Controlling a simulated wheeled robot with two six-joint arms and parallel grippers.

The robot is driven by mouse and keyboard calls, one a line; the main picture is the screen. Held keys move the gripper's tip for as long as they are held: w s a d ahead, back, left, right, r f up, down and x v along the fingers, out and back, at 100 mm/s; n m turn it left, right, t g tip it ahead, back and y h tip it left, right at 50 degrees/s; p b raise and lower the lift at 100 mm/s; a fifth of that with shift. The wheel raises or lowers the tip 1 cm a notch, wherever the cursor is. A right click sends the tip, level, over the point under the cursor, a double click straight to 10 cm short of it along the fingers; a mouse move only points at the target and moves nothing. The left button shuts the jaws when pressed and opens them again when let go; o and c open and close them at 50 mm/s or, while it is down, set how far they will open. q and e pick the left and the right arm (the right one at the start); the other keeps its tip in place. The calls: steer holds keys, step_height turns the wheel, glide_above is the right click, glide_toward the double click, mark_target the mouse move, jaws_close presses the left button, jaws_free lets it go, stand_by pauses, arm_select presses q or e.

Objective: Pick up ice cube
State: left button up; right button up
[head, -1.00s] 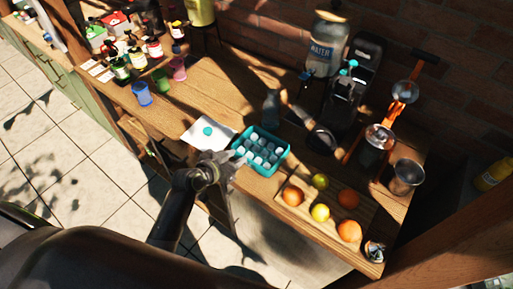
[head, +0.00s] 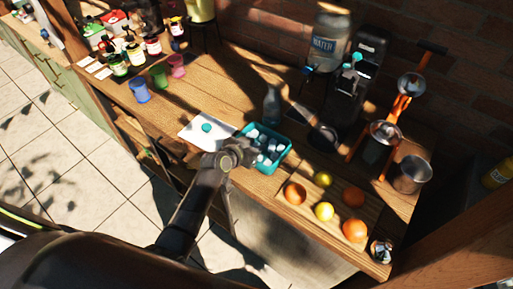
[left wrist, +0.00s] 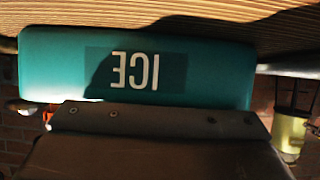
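The ice cubes (head: 270,146) are pale blocks in a teal tray (head: 283,159) on the wooden table in the head view. My left gripper (head: 246,152) is at the tray's left side and covers part of it and some cubes. Its fingertips are hidden, so I cannot tell whether it is open or holds a cube. In the left wrist view the tray's teal wall (left wrist: 60,65) fills the upper middle, with the word ICE upside down. No cube shows there. My right gripper is in neither view.
A board (head: 289,208) with oranges and yellow fruit lies to the right. Cups and a juicer stand farther off.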

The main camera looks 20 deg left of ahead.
arm_select(q)
steer(key=shift+r, duration=0.1)
steer(key=c, duration=0.7)
jaws_close()
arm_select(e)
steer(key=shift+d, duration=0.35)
arm_select(q)
step_height(320, 180, up, 10)
steer(key=b, duration=0.1)
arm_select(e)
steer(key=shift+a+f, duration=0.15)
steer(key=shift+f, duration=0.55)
